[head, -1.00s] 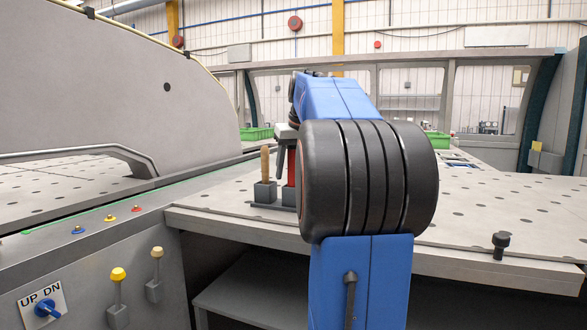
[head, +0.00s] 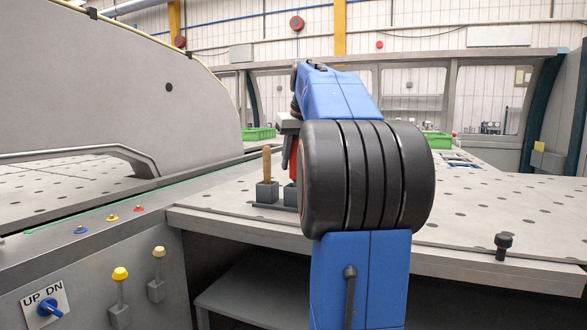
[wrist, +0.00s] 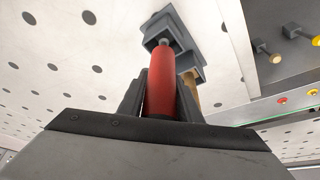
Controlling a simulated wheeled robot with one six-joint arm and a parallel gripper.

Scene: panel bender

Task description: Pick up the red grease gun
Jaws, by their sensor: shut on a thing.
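The red grease gun (wrist: 172,88) stands between the two dark fingers of my gripper (wrist: 165,76) in the wrist view, and the jaws are shut on it. Its narrow grey nozzle points at a square grey holder (wrist: 160,30). In the head view only a strip of the red gun (head: 293,158) shows, left of my black arm joint. It hangs a little above its holder (head: 290,195), which is partly hidden. My fingers are mostly hidden in the head view.
A wooden-handled tool (head: 267,165) stands in the neighbouring grey holder (head: 267,191), close beside the gun. The perforated table (head: 470,215) is mostly clear on the right, with a black knob (head: 503,241) at its front edge. Control levers (head: 120,290) stand front left.

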